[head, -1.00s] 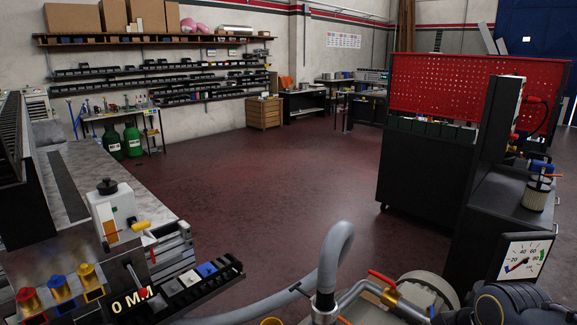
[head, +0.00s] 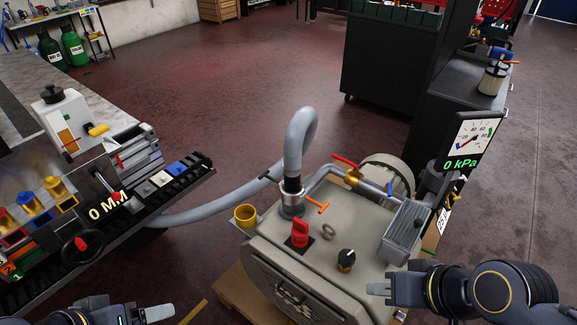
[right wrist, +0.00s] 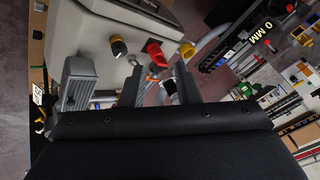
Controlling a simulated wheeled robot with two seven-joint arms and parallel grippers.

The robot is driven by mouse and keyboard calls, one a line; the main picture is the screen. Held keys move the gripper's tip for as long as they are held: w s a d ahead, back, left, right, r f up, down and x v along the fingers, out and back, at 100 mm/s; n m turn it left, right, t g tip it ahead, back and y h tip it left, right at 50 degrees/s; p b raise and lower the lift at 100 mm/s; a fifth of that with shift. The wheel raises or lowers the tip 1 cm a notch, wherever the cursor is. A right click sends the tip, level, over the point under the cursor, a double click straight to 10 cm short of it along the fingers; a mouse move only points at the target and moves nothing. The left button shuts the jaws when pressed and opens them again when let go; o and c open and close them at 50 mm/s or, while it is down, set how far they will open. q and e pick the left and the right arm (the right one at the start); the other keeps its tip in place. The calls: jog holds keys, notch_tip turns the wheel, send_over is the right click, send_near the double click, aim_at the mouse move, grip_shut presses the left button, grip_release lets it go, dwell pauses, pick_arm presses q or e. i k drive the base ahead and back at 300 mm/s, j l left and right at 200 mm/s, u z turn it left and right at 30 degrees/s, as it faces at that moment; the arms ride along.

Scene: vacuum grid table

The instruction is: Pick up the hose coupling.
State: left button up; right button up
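The hose coupling (head: 291,201) is a silvery metal collar with an orange lever, at the black end of the thick grey hose (head: 300,135), where it meets the top of the beige pump (head: 330,260). In the right wrist view the coupling is partly hidden and hard to make out between the fingers. My right gripper (head: 379,289) is right of and nearer than the coupling, apart from it. The right wrist view shows its two fingers (right wrist: 158,82) spread with nothing held. My left gripper (head: 160,312) is at the bottom left edge, mostly cut off; its opening is unclear.
A red knob (head: 300,234), a black knob (head: 346,258) and a yellow cup (head: 246,214) are near the coupling. A pipe with a red-handled valve (head: 348,165) runs behind it. A gauge reading 0 kPa (head: 466,143) stands right. A rail workbench (head: 150,200) is left.

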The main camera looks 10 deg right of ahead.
aim_at(291, 167)
jog(key=i+j+u, duration=0.1)
jog(key=i+j, duration=0.3)
jog(key=j, duration=0.15)
jog(key=i+j+u, duration=0.1)
jog(key=i+j, duration=0.3)
jog(key=j, duration=0.1)
